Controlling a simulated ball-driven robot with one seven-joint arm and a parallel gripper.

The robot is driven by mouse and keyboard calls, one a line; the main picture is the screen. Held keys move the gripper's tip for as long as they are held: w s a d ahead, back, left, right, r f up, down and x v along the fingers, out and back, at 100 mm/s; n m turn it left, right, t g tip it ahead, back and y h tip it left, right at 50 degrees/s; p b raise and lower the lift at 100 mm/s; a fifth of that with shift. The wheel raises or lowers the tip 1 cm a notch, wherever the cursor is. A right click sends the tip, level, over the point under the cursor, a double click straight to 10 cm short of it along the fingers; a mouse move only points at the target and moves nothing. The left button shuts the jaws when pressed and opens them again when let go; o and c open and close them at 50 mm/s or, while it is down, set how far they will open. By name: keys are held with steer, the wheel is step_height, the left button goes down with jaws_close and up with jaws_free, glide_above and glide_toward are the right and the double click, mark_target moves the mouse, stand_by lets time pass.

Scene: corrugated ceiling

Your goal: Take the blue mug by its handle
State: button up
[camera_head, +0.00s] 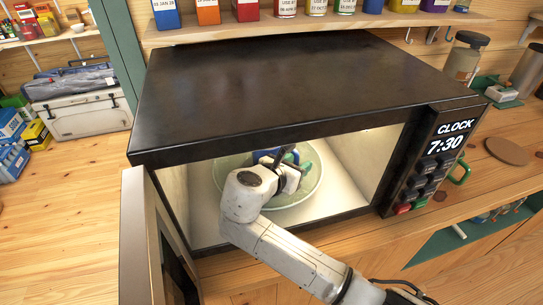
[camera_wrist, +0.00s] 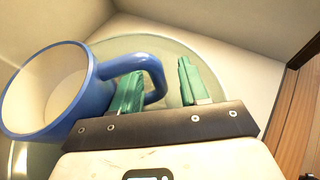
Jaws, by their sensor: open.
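The blue mug (camera_wrist: 45,92) is inside the open microwave (camera_head: 290,95), on a round pale green plate (camera_head: 314,180). In the wrist view the mug is at the left, and its handle (camera_wrist: 152,75) reaches right. In the head view only a bit of blue mug (camera_head: 264,155) shows behind my wrist. My gripper (camera_wrist: 158,68) is open, with green fingers. The left finger appears inside the handle loop, and the right finger is outside it, to the right. The outer part of the handle lies between them, with a gap to the right finger. Contact with the left finger is unclear.
The microwave's door (camera_head: 138,235) hangs open at the left. Its side walls and low roof surround my gripper closely. A shelf with small containers (camera_head: 207,12) runs above. Jars (camera_head: 466,58) and a round brown disc (camera_head: 507,151) are on the right.

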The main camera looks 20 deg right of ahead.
jaws_close()
steer(key=shift+r, duration=0.2)
stand_by(0.6)
